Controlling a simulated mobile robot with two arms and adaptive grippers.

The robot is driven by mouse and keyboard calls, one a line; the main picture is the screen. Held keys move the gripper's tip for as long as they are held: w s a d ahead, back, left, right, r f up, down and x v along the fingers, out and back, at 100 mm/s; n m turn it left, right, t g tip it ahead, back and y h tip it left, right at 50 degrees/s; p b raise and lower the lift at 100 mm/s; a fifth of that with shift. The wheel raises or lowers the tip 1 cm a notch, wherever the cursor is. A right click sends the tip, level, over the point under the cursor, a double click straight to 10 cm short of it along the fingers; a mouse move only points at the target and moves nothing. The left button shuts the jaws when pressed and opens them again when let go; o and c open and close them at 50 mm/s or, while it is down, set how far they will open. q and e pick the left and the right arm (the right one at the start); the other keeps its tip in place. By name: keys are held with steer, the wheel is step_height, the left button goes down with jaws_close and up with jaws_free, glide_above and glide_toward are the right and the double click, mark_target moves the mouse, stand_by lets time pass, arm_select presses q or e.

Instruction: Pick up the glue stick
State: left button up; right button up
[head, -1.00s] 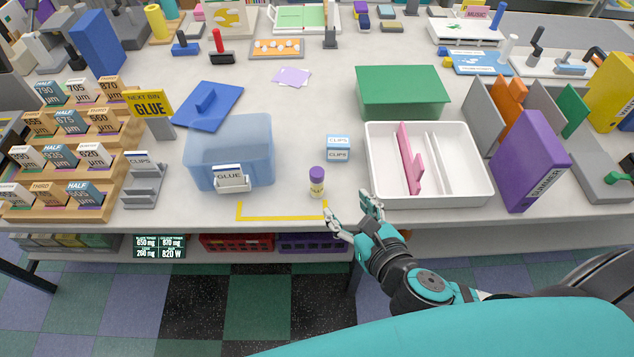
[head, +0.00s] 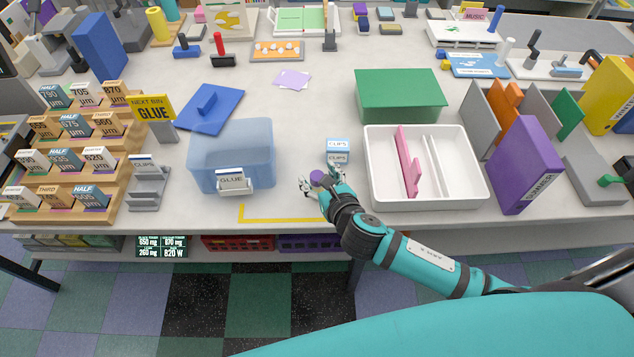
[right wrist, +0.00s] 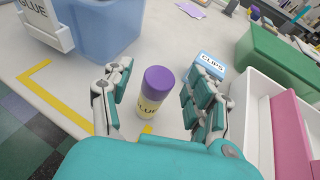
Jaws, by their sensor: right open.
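The glue stick (right wrist: 152,95) stands upright on the table between the two open fingers of my right gripper (right wrist: 162,100) in the right wrist view. It has a purple cap and a pale yellow label reading GLUE. In the head view only its purple cap (head: 317,177) shows clearly, as my right gripper (head: 320,183) hides the rest. Small gaps show between the stick and the fingers in the wrist view. My left gripper is not in view.
A blue translucent bin (head: 232,150) labelled GLUE stands to the left. A CLIPS box (head: 338,146) sits just behind the gripper. A white tray (head: 464,197) with pink and white dividers is to the right. Yellow tape (head: 285,220) marks the front edge.

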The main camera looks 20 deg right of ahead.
steer(key=shift+w+f, duration=0.15)
steer(key=shift+w, duration=0.15)
jaws_close()
steer(key=shift+s, duration=0.1)
